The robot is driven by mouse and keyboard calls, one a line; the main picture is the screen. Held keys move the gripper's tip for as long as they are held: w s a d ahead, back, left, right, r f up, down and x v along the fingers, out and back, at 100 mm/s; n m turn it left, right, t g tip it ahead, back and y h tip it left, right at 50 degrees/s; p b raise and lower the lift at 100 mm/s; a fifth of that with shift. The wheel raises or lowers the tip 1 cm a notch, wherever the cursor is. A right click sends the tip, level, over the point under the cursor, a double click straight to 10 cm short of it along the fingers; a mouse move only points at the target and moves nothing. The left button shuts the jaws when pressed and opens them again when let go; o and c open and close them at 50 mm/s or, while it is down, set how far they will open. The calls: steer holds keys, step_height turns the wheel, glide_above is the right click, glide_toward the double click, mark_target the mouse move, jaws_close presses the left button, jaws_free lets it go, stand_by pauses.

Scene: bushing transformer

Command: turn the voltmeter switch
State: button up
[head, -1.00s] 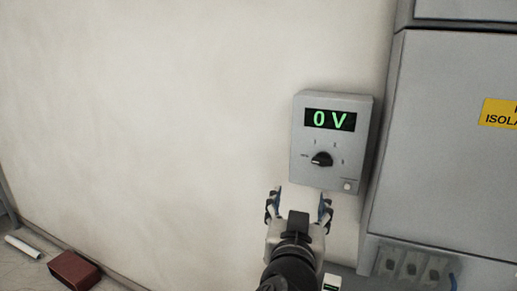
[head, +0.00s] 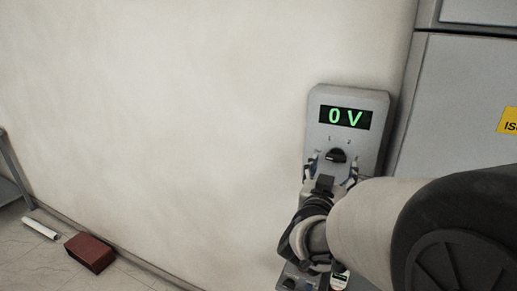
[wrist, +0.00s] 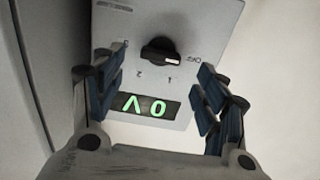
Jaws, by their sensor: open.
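The voltmeter (head: 322,104) is a grey box on the wall with a green display (head: 345,117) reading "0 V". Its black rotary switch (head: 336,156) sits below the display, and its white mark points toward the OFF label. In the wrist view the voltmeter appears upside down, with the switch (wrist: 162,52) beyond the fingers and roughly midway between them. My gripper (head: 331,168) is open and empty in front of the panel, its blue-padded fingers to either side of and just below the switch. In the wrist view my gripper (wrist: 160,95) shows no contact with the switch.
A grey cabinet (head: 460,100) with a yellow label (head: 508,120) stands close to the right of the voltmeter. The wall to the left is bare. A red-brown block (head: 90,253) and a white tube (head: 40,228) lie on the floor at lower left.

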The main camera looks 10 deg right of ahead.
mark_target(336, 159)
steer(key=x, duration=0.5)
steer(key=shift+w+d, duration=0.15)
steer(key=shift+w, duration=0.15)
steer(key=shift+c, duration=0.3)
steer(key=c, duration=1)
steer(key=shift+b, duration=0.45)
steer(key=m+b, duration=0.2)
steer(key=b, duration=0.1)
steer(key=shift+f+m, duration=0.15)
steer(key=shift+m, duration=0.25)
steer(key=m+b, duration=0.3)
steer(key=shift+m+b, duration=0.3)
steer(key=shift+b, duration=0.05)
steer(key=m+b, duration=0.4)
steer(key=m, duration=0.1)
steer(key=shift+s+m+b, duration=0.1)
steer(key=shift+m+b, duration=0.2)
